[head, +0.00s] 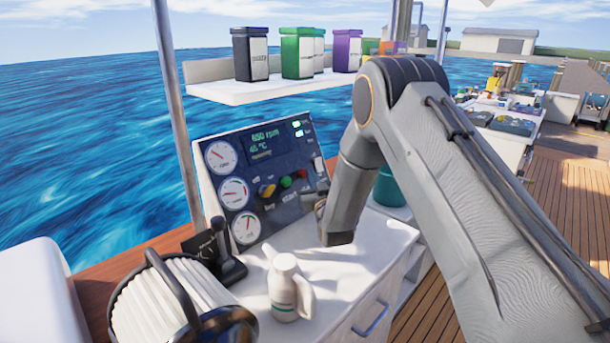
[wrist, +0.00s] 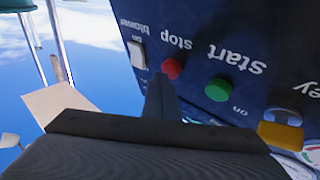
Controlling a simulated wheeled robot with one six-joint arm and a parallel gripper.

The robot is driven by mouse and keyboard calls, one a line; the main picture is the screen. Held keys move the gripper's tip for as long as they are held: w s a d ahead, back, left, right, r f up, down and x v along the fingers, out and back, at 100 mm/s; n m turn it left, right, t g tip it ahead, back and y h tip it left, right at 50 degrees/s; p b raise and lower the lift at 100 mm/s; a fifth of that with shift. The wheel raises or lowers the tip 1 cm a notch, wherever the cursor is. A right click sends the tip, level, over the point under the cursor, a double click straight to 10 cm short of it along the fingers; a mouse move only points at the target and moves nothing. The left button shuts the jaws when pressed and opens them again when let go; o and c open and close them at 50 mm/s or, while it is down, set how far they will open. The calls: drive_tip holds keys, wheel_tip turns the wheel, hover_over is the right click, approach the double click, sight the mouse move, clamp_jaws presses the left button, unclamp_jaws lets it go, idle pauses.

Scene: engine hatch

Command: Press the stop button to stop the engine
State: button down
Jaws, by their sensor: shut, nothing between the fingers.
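The dark control panel (head: 262,170) stands upright on the white counter. Its display (head: 262,143) reads about 850 rpm and 45 °C. The red stop button (wrist: 172,68) shows in the wrist view, where the labels are upside down; it is also in the head view (head: 302,174). The green start button (wrist: 219,89) is beside it. My gripper (wrist: 161,96) is shut and empty, its tip pointing at the panel just below the red button in the wrist view. I cannot tell whether it touches. In the head view my arm hides most of the gripper.
A white blower switch (wrist: 137,55) and yellow key (wrist: 281,135) flank the buttons. A black lever (head: 228,255), white jug (head: 287,288) and ribbed drum (head: 170,305) stand in front. A shelf (head: 270,88) with canisters hangs above.

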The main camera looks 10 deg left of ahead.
drive_tip(key=shift+w+a+f+b, duration=0.3)
drive_tip(key=shift+w+a+b, duration=0.1)
drive_tip(key=shift+a+b, duration=0.1)
idle(0.8)
drive_tip(key=shift+d, duration=0.1)
drive_tip(key=shift+s+d+r+p, duration=0.5)
drive_tip(key=shift+s+d+p, duration=0.2)
drive_tip(key=shift+d, duration=0.1)
drive_tip(key=s+d+r+p, duration=0.2)
drive_tip(key=d, duration=0.1)
drive_tip(key=shift+s+d, duration=0.25)
drive_tip(key=shift+s, duration=0.15)
idle(0.3)
idle(0.5)
